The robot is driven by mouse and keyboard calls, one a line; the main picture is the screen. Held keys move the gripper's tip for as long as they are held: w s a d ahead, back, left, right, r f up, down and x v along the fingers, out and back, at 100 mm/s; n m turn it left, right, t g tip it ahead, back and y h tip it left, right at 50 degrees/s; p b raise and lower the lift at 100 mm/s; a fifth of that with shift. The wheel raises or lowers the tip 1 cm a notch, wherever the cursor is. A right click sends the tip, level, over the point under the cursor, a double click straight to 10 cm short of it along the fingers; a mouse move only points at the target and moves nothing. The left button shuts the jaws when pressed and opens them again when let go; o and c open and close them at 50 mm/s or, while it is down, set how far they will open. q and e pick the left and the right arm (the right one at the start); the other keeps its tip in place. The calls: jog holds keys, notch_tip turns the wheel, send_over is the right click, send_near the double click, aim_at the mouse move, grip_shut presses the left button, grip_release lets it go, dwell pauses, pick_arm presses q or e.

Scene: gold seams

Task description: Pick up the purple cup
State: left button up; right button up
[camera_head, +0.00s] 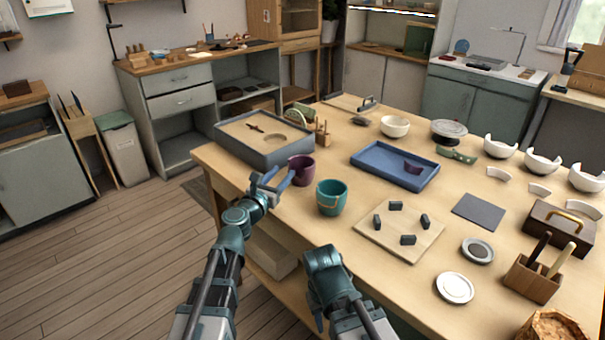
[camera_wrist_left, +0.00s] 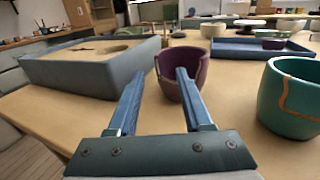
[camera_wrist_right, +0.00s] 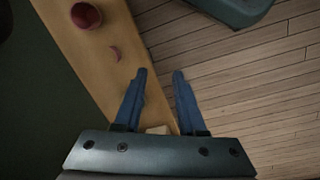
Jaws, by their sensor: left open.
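The purple cup (camera_head: 302,170) stands on the table near its left edge, between a grey tray and a teal cup. In the left wrist view the purple cup (camera_wrist_left: 184,72) is straight ahead, beyond the fingertips, partly hidden by the right finger. My left gripper (camera_head: 273,178) is open and empty, just to the left of the purple cup, with its fingers pointing towards it. In the left wrist view the open fingers (camera_wrist_left: 158,80) show a gap between them. My right gripper (camera_wrist_right: 158,75) is open and empty, low at the table's front edge; its fingers are mostly hidden in the head view.
A teal cup (camera_head: 331,197) with gold seams stands close to the right of the purple cup. A grey sand tray (camera_head: 264,150) is behind it to the left. A blue tray (camera_head: 394,165) holds a purple shard. A wooden board (camera_head: 398,236) with several dark blocks lies in front.

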aim_at(289, 166)
pick_arm(q)
jog(key=x, duration=0.5)
jog(key=shift+f, duration=0.25)
grip_shut()
